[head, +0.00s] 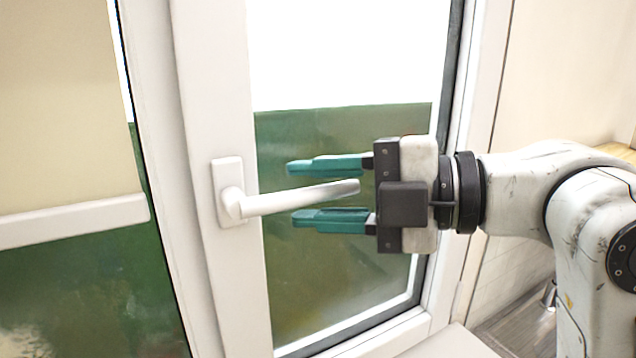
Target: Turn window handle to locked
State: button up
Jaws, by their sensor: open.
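The white window handle (300,198) is on the left stile of the window sash (198,120). Its lever points right, nearly horizontal, with a slight upward tilt toward its free end. Its base plate (227,170) is upright on the sash. My gripper (290,194) comes in from the right and is open. One teal finger is above the lever and the other below it, with gaps showing on both sides. The lever's free end lies between the fingers in the picture. I cannot tell the exact depth between them.
The window glass (330,290) is behind the gripper. A beige blind with a white bottom bar (75,222) hangs at the left. A white sill (440,343) runs below. A metal faucet and sink (530,315) are at the lower right, beneath my arm.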

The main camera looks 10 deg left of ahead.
jog(key=shift+a, duration=0.15)
jog(key=shift+c, duration=0.3)
grip_shut()
